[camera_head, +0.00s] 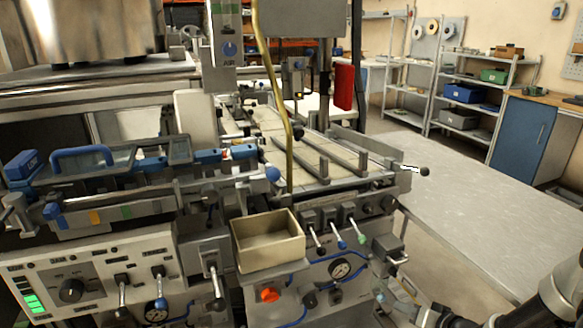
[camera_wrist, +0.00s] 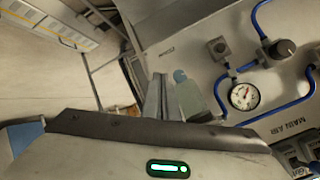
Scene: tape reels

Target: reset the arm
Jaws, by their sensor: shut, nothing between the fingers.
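My gripper (camera_wrist: 160,80) shows in the wrist view as narrow grey fingers held together, with nothing seen between them. It points toward the machine's front panel (camera_wrist: 205,70), which carries a round gauge and blue hoses. I cannot tell the exact gap between the fingertips and the panel. In the head view my arm comes in from the lower right corner, low in front of the machine and below the grey table. The fingertips are hard to make out in that view.
An open beige bin (camera_head: 268,262) sits on the machine front beside several levers. A pressure gauge (camera_head: 340,269) and blue hoses lie below it. A long grey table (camera_head: 480,210) stands at right. Shelves (camera_head: 462,115) and a blue cabinet (camera_head: 527,137) stand farther back.

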